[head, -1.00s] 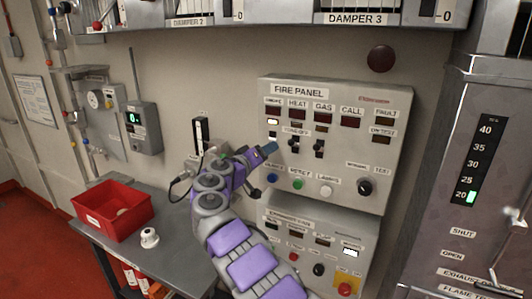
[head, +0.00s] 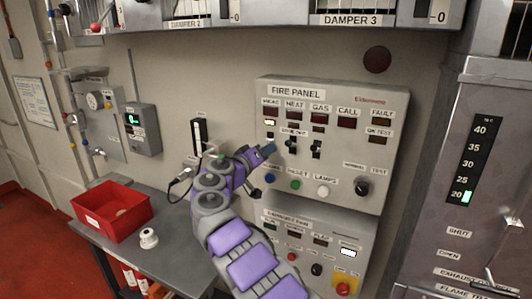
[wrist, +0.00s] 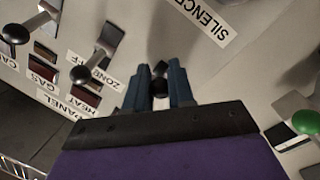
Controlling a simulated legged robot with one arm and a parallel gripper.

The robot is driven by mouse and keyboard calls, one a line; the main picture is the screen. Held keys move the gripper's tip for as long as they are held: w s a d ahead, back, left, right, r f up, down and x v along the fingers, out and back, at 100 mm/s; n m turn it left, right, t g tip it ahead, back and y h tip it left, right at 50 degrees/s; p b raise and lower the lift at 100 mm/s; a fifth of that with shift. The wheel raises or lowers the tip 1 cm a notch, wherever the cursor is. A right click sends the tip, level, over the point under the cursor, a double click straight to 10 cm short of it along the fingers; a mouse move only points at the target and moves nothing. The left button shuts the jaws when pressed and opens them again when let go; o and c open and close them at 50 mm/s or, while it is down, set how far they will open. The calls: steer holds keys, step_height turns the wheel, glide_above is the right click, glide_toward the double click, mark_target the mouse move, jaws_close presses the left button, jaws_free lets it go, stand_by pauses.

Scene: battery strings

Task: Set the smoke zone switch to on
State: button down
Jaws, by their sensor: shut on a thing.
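The fire panel (head: 390,170) is a grey box on the wall with a row of zone lamps. My gripper (head: 268,150) is at its left column, under the smoke label; it also shows in the wrist view (wrist: 159,88). Its blue fingers are shut on the dark knob of the smoke zone switch (wrist: 159,84). The fingers hide most of that switch, so its lever position is not clear. The heat switch (head: 291,145) and gas switch (head: 316,149) stand to the right; both also show in the wrist view, heat (wrist: 97,55) and gas (wrist: 28,28).
Below the zone switches are a blue button (head: 270,176), a green button (head: 295,184), a white button (head: 323,191) and a black rotary knob (head: 362,188). A lower panel (head: 330,270) is beneath. A table with a red bin (head: 125,222) stands left.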

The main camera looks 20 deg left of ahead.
steer(key=shift+s+a+r, duration=0.15)
steer(key=shift+a+r, duration=0.05)
steer(key=r+g+p, duration=0.1)
steer(key=p, duration=0.4)
steer(key=shift+s+r+y, duration=0.15)
steer(key=shift+y, duration=0.15)
steer(key=g+p, duration=0.1)
steer(key=p, duration=0.3)
steer(key=r+g+p, duration=0.1)
steer(key=g+p, duration=0.1)
steer(key=p, duration=0.2)
steer(key=shift+r+n+y, duration=0.3)
steer(key=shift+n, duration=0.1)
steer(key=g+p, duration=0.2)
steer(key=p, duration=0.3)
steer(key=shift+r+p, duration=0.2)
steer(key=shift+p, duration=0.1)
steer(key=r+g+p, duration=0.1)
steer(key=g+p, duration=0.1)
steer(key=p, duration=0.6)
steer(key=shift+y, duration=0.3)
steer(key=p, duration=0.2)
steer(key=shift+g+p, duration=0.3)
steer(key=shift+p, duration=1.1)
steer(key=shift+f+g+p, duration=0.1)
steer(key=shift+g+p, duration=0.3)
steer(key=shift+p, duration=0.4)
steer(key=shift+w, duration=0.2)
